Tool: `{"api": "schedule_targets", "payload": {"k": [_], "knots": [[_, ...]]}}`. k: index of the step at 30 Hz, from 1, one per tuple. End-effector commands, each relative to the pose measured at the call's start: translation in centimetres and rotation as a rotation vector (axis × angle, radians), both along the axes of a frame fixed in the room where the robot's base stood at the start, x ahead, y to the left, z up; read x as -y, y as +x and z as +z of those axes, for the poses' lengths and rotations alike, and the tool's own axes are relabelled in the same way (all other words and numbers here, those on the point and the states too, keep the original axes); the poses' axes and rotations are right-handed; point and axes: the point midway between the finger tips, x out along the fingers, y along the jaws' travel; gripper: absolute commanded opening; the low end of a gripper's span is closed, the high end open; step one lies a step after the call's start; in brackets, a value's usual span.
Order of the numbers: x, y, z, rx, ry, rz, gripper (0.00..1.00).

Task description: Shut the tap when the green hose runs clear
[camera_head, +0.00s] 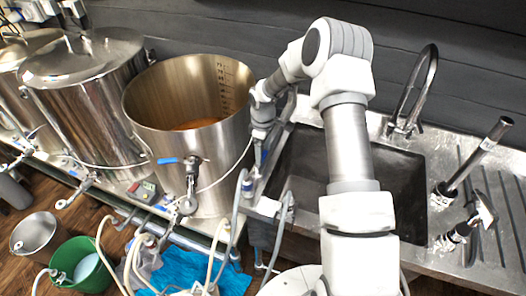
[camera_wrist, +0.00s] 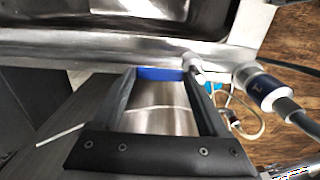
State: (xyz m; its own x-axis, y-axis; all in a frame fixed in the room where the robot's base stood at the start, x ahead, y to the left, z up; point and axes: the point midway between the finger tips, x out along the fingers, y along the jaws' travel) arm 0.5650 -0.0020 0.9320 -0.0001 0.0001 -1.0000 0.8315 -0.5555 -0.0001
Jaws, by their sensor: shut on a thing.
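My gripper (camera_head: 263,146) reaches down between the open kettle and the sink. In the wrist view my gripper (camera_wrist: 158,80) has its two dark fingers on either side of a blue piece (camera_wrist: 160,74), probably a tap handle, and is shut on it. A second tap with a blue band (camera_wrist: 262,90) is to the right in the wrist view. A tap with a blue handle (camera_head: 247,184) shows just below my gripper in the head view. Several pale hoses (camera_head: 222,236) hang below; none looks clearly green. The water inside them cannot be seen.
The open kettle (camera_head: 172,98) holds amber liquid and has its own blue-handled valve (camera_head: 190,162). A lidded steel vessel (camera_head: 88,95) stands left. The dark sink (camera_head: 400,165) is right, with a tall faucet (camera_head: 414,95). A green bucket (camera_head: 62,262) and steel pot (camera_head: 36,237) are on the floor.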

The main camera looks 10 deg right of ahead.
Motion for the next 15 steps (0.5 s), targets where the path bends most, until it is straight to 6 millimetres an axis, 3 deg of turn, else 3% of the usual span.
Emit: {"api": "schedule_targets", "payload": {"k": [3,15], "knots": [[0.0,0.01,0.04,0.0,0.0,0.0,0.0],[0.18,-0.09,-0.05,0.001,-0.001,-0.037,0.0]]}}
